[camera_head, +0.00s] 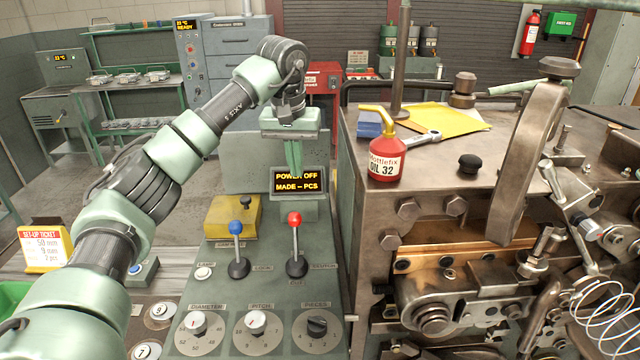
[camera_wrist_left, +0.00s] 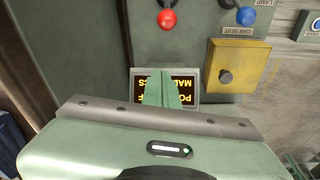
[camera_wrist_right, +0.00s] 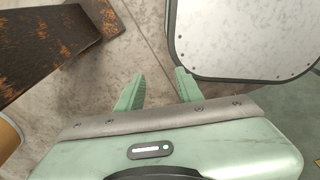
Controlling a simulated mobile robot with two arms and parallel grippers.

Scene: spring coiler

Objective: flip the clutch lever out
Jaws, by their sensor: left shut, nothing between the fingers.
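The clutch lever is the red-knobbed lever (camera_head: 296,232) on the green control panel, with a label reading CLUTCH to its right. It stands roughly upright from a dark round base. Its red knob (camera_wrist_left: 167,19) also shows at the top of the left wrist view. My left gripper (camera_head: 294,168) is shut and empty, fingers pointing down above the display, behind the lever and apart from it. In the left wrist view its fingers (camera_wrist_left: 158,88) overlap the display. My right gripper (camera_wrist_right: 160,76) is open and empty over bare floor; it is not in the head view.
A blue-knobbed lever (camera_head: 237,247) stands just left of the red one. A display (camera_head: 299,183) reads POWER OFF. A yellow box (camera_head: 233,220) sits at the panel's back left, dials (camera_head: 257,323) at its front. The machine with a red oil can (camera_head: 386,156) rises at the right.

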